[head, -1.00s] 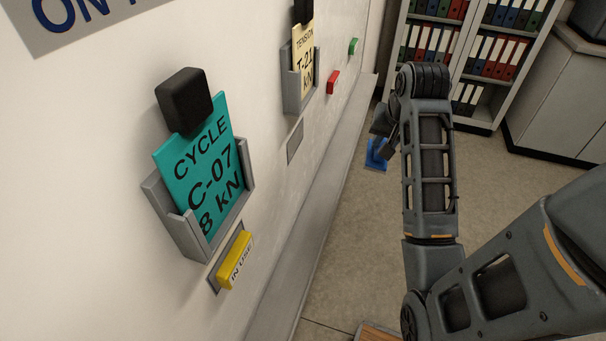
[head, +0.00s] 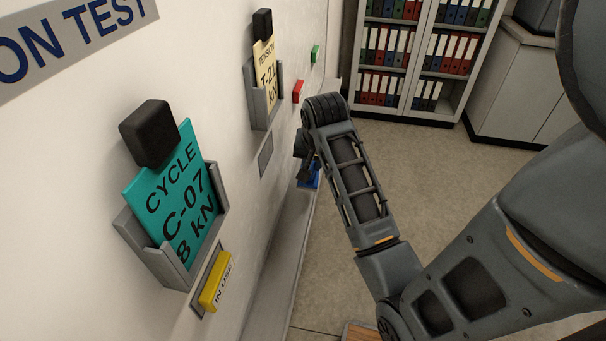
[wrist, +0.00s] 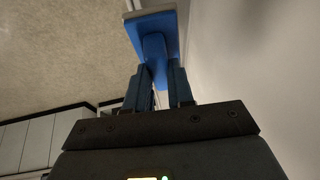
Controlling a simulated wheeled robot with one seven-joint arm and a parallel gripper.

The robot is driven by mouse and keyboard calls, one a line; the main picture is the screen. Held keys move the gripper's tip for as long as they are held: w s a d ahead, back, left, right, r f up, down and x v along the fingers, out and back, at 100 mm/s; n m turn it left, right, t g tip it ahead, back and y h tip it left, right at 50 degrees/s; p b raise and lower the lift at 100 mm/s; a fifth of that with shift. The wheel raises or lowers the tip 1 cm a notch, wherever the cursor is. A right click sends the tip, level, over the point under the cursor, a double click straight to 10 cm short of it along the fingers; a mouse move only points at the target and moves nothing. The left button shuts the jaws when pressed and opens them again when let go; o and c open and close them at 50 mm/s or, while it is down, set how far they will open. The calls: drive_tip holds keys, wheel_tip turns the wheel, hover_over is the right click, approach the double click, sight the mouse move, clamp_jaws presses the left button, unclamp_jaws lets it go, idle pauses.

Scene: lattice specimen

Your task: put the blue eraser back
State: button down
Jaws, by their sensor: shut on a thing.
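The blue eraser (wrist: 152,45) is held between the two fingers of my gripper (wrist: 158,88) in the wrist view. It has a blue body with a paler flat face at its far end. In the head view the eraser (head: 309,178) shows only in part beside my forearm, close to the wall and above the ledge at the wall's foot. My gripper (head: 304,158) is mostly hidden by my arm there. I cannot tell whether the eraser touches the wall or the ledge.
On the wall are a teal CYCLE card (head: 176,200) in a grey holder, a cream TENSION card (head: 265,72), a yellow IN USE magnet (head: 214,282), a red one (head: 298,91) and a green one (head: 315,53). A grey ledge (head: 262,300) runs below. A binder shelf (head: 440,70) stands behind open floor.

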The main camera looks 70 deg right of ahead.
sight(303, 185)
drive_tip(key=shift+w+a+f, duration=0.25)
drive_tip(key=shift+w+f, duration=0.55)
drive_tip(key=shift+w, duration=0.3)
drive_tip(key=shift+f+p, duration=0.35)
drive_tip(key=shift+f, duration=1.35)
drive_tip(key=c, duration=1)
unclamp_jaws()
drive_tip(key=shift+f, duration=0.1)
drive_tip(key=shift+f, duration=0.15)
drive_tip(key=v, duration=0.5)
drive_tip(key=b+v, duration=0.1)
drive_tip(key=v, duration=0.2)
drive_tip(key=shift+w+a+f, duration=0.1)
drive_tip(key=shift+w+a, duration=0.2)
drive_tip(key=shift+a, duration=0.05)
drive_tip(key=shift+a, duration=0.1)
